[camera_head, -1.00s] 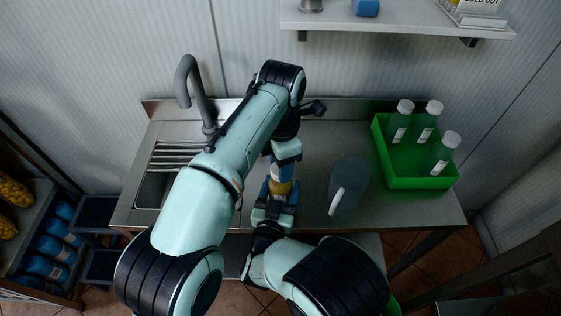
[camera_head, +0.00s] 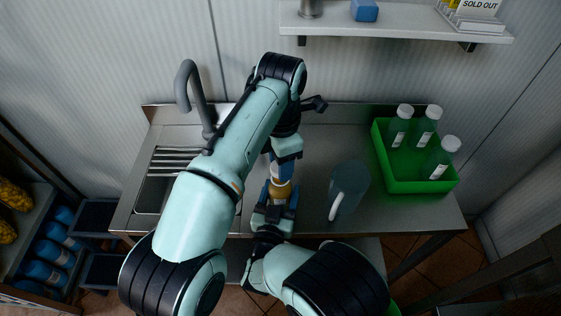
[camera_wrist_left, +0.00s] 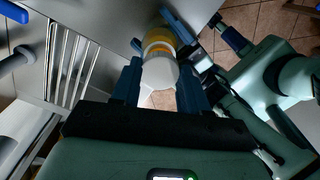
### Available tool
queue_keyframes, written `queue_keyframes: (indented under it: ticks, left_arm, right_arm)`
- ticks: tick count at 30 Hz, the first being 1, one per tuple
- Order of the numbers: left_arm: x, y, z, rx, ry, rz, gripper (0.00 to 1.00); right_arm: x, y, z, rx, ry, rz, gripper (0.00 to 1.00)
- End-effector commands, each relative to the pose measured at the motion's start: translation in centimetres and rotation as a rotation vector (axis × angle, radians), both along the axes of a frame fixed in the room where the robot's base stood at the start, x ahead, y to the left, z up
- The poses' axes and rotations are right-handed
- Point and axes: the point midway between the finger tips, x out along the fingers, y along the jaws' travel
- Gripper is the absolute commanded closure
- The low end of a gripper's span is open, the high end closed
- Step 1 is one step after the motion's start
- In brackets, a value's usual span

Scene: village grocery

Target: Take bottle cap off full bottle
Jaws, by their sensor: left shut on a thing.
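A bottle with amber contents (camera_head: 280,190) stands out over the front part of the steel counter, between my two grippers. In the left wrist view the bottle (camera_wrist_left: 158,45) shows its white cap (camera_wrist_left: 159,74) toward the camera. My left gripper (camera_head: 281,171) comes down from above and is shut on the cap, with blue fingers on both sides of it. My right gripper (camera_head: 274,209) reaches in from the front, its blue fingers on both sides of the bottle's body. The cap still appears to be against the bottle; the fingers hide part of the join.
A green crate (camera_head: 420,187) with several white-capped bottles stands at the right of the counter (camera_head: 318,140). A grey pitcher (camera_head: 350,182) stands just right of the grippers. A sink with a grey tap (camera_head: 188,82) is at the left. A shelf (camera_head: 390,22) hangs above.

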Motion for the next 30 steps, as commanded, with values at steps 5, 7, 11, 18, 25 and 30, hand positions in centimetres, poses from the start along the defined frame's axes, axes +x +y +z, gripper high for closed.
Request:
queue_keyframes:
  ticks: [5, 7, 11, 18, 25, 30]
  left_arm:
    - [0.0, 0.0, 0.0, 0.000, 0.000, 0.000, 0.93]
    - [0.0, 0.0, 0.0, 0.000, 0.000, 0.000, 0.93]
    - [0.1, 0.0, 1.1, -0.001, -0.003, 0.000, 0.93]
    - [0.1, 0.0, 3.7, -0.001, -0.001, 0.000, 0.93]
    - [0.0, 0.0, 4.0, 0.000, 0.001, 0.000, 0.93]
    - [0.0, 0.0, 4.0, 0.000, 0.000, 0.000, 0.93]
  right_arm:
    - [0.0, 0.0, 0.0, 0.000, 0.001, 0.001, 1.00]
    - [0.0, 0.0, 0.0, 0.000, 0.001, 0.001, 1.00]
    - [0.0, 0.0, 0.0, 0.000, 0.001, 0.001, 1.00]
    - [0.0, 0.0, 0.0, 0.000, 0.001, 0.001, 1.00]
    - [0.0, 0.0, 0.0, 0.000, 0.001, 0.001, 1.00]
    - [0.0, 0.0, 0.0, 0.000, 0.001, 0.001, 0.04]
